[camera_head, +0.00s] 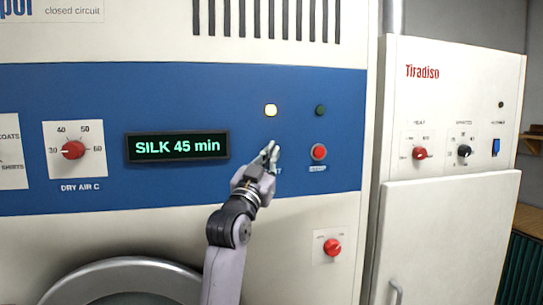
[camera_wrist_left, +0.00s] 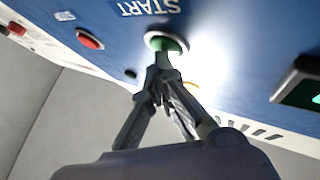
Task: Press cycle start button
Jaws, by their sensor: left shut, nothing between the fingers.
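The green start button (camera_wrist_left: 168,43) sits in a pale ring under the word START (camera_wrist_left: 150,7) in the left wrist view. In the head view my left gripper (camera_head: 271,150) covers the button and most of its label. My left gripper (camera_wrist_left: 163,62) is shut and empty, with its fingertips at the green button and overlapping its face. I cannot tell if they touch it or if the button is pushed in. The display (camera_head: 177,146) reads "SILK 45 min". My right gripper is not in view.
The red stop button (camera_head: 319,152) is right of the gripper. A lit pale lamp (camera_head: 271,110) and a dark green lamp (camera_head: 320,110) are above. A red dial (camera_head: 73,150) is left, another (camera_head: 332,247) lower right. A white Tiradiso machine (camera_head: 450,130) stands at right.

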